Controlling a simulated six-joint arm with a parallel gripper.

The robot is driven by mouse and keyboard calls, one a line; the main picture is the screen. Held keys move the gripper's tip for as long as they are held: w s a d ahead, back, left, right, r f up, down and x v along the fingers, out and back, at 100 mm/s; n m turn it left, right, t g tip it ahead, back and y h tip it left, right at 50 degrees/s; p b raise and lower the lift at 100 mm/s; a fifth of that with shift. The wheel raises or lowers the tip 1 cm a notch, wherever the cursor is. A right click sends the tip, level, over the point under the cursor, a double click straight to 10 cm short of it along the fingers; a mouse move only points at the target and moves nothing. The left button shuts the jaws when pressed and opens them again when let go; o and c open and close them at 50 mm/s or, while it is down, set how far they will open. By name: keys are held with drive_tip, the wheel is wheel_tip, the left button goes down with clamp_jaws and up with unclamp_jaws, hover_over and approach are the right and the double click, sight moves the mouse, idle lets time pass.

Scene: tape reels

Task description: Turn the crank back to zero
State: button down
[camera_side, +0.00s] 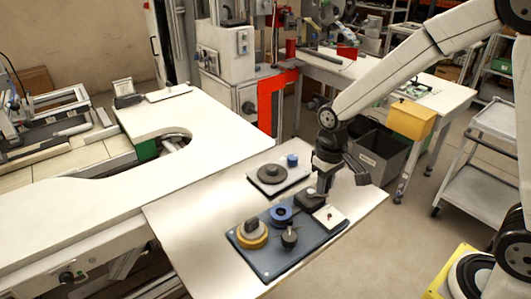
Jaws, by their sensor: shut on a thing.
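A dark blue board (268,266) lies on the white table. On it are a yellow reel with a dark top (252,236), a blue reel (281,214) and a black knob-like post (289,238). At the board's right end is a small white plate (329,217) with a red mark. My gripper (318,196) points down over this end, beside the white plate, and is shut on what appears to be the crank. The crank's handle is mostly hidden by the fingers, and I cannot tell its angle.
Behind the board, a pale plate (264,185) carries a dark round disc (271,173) and a small blue piece (292,160). The table (190,252) is clear to the left. A grey bin (378,157) and a yellow box (411,119) stand beyond the arm.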

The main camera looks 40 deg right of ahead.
drive_tip(key=shift+w, duration=0.2)
drive_tip(key=shift+w+d, duration=0.35)
drive_tip(key=shift+w, duration=0.25)
idle(0.4)
drive_tip(key=shift+w, duration=0.35)
drive_tip(key=c, duration=0.6)
unclamp_jaws()
drive_tip(key=shift+o, duration=0.2)
drive_tip(key=shift+d, duration=0.1)
drive_tip(key=shift+r, duration=0.1)
